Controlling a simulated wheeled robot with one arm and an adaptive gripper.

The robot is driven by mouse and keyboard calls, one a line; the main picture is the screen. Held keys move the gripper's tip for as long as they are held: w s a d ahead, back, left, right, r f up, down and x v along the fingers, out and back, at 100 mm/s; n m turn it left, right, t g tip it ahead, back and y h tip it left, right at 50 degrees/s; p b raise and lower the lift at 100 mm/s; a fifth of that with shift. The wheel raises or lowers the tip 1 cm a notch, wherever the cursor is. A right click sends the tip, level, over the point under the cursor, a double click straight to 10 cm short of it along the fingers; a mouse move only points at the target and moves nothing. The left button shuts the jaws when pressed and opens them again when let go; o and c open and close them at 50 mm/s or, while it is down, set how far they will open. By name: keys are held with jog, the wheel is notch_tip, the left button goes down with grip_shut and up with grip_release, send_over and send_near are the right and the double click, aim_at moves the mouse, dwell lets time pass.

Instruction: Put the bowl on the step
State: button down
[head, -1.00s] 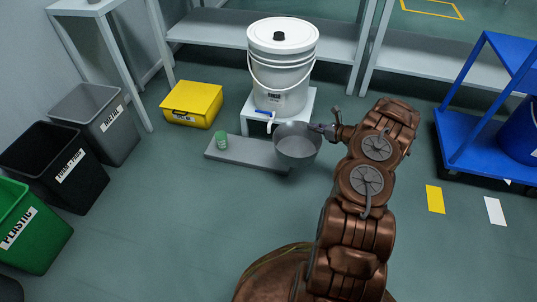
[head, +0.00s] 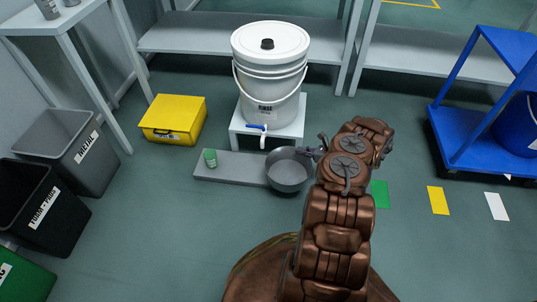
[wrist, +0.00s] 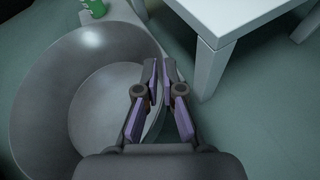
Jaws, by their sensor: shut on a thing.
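The grey bowl (head: 289,174) is upright at the right end of the low grey step (head: 230,170) and hides that end. I cannot tell whether its base touches the step or the floor, or hangs just above. My gripper (head: 309,153) is at the bowl's right rim. In the wrist view, the bowl (wrist: 88,92) fills the left side and my gripper's fingers (wrist: 163,68) are closed on its rim wall. A green can (head: 210,158) stands on the left part of the step.
A white bucket (head: 270,75) with a blue-handled tap stands on a white stand (head: 291,122) just behind the bowl. A yellow box (head: 173,119) and bins are left. A blue cart (head: 480,120) is at the right. Floor in front of the step is clear.

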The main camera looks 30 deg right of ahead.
jog(key=b+x, duration=0.2)
jog(key=x, duration=0.2)
jog(key=a+b+x, duration=0.1)
jog(key=x, duration=0.3)
jog(key=b+x, duration=0.2)
jog(key=x, duration=0.3)
jog(key=shift+s+a+b, duration=0.35)
jog(key=shift+a, duration=0.1)
jog(key=shift+r, duration=0.1)
jog(key=c, duration=1.3)
grip_release()
